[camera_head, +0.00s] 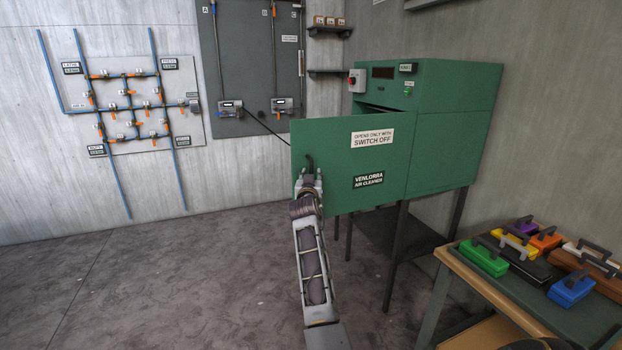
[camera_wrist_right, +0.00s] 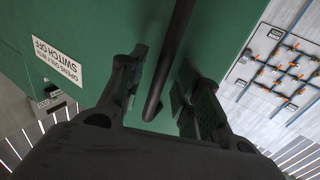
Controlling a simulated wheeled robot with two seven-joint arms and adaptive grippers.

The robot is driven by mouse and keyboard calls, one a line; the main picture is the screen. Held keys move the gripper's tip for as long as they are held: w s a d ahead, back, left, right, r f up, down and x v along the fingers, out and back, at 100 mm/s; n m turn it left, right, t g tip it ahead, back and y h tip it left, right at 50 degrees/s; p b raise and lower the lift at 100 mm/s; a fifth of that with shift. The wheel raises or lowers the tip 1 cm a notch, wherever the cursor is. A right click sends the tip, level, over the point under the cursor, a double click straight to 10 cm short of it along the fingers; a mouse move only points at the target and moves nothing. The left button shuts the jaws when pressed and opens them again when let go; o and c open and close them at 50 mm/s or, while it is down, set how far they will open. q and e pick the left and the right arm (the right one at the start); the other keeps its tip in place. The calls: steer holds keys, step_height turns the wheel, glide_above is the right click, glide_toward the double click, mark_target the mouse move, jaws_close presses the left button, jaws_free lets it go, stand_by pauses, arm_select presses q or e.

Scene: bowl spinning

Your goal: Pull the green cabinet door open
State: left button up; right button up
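The green cabinet (camera_head: 455,130) stands on dark legs right of centre in the head view. Its green door (camera_head: 350,165) stands partly open, its left edge swung out past the cabinet, with a dark gap above it. The door has a dark bar handle (camera_head: 309,162) near its left edge. My right gripper (camera_head: 308,180) is at this handle. In the right wrist view the handle (camera_wrist_right: 170,60) runs between the two fingers of my right gripper (camera_wrist_right: 160,90). Green door shows on both sides of the bar, so the fingers look open around it. My left gripper is not in view.
A table (camera_head: 480,285) at the lower right holds several coloured cases with handles. A switch box (camera_head: 357,81) sits at the cabinet's upper left. A pipe panel (camera_head: 130,105) and a grey board (camera_head: 250,60) are on the back wall. The floor left of the door is clear.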

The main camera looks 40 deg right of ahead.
steer(key=v, duration=0.6)
steer(key=shift+s+a, duration=0.25)
steer(key=shift+s, duration=0.05)
steer(key=shift+f, duration=0.1)
stand_by(0.6)
